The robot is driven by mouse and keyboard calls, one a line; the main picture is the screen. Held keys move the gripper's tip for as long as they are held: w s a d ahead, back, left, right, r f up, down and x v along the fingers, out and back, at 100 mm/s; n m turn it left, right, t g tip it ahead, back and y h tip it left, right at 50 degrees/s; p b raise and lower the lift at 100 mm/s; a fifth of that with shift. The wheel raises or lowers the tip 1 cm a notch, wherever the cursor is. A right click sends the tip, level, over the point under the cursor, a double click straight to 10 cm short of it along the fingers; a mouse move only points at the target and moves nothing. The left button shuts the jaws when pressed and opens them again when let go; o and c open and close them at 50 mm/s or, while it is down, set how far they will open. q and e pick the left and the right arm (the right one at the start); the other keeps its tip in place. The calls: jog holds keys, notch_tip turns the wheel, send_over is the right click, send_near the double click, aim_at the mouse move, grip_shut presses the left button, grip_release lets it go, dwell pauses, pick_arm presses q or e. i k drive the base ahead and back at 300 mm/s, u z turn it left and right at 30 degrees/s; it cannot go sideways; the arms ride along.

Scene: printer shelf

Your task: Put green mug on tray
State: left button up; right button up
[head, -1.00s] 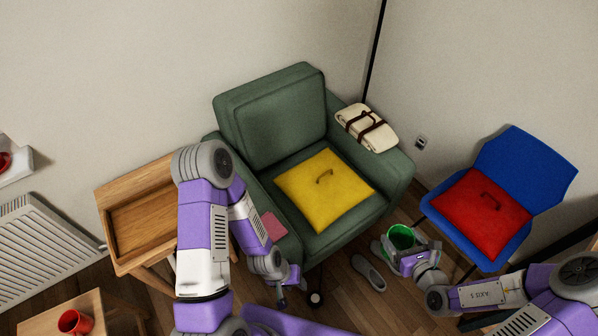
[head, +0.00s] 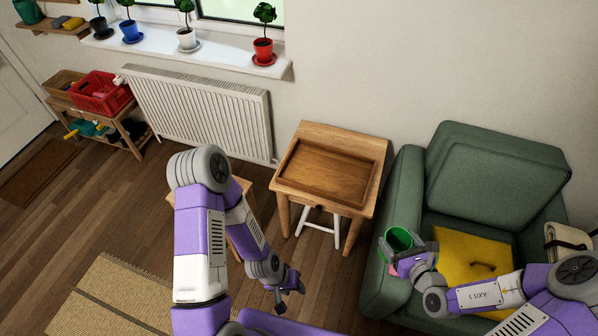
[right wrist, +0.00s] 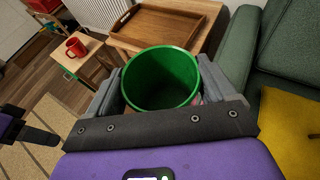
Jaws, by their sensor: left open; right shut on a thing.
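The green mug (head: 398,239) is held upright in my right gripper (head: 412,256), in front of the green armchair in the head view. In the right wrist view the mug (right wrist: 160,78) sits between the two fingers, its open top facing the camera. The wooden tray (head: 331,197) lies on a small wooden table, to the left of the mug and further back. The tray (right wrist: 157,43) also shows beyond the mug in the right wrist view. My left gripper (head: 287,291) is open and empty, low over the floor.
The table (head: 360,138) carrying the tray stands between the radiator (head: 200,105) and the armchair (head: 500,165). A red mug (right wrist: 75,47) stands on another small table in the right wrist view. A yellow cushion (head: 475,250) lies on the armchair.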

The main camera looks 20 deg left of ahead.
aim_at(330, 174)
jog(key=u, duration=0.9)
jog(key=i, duration=1)
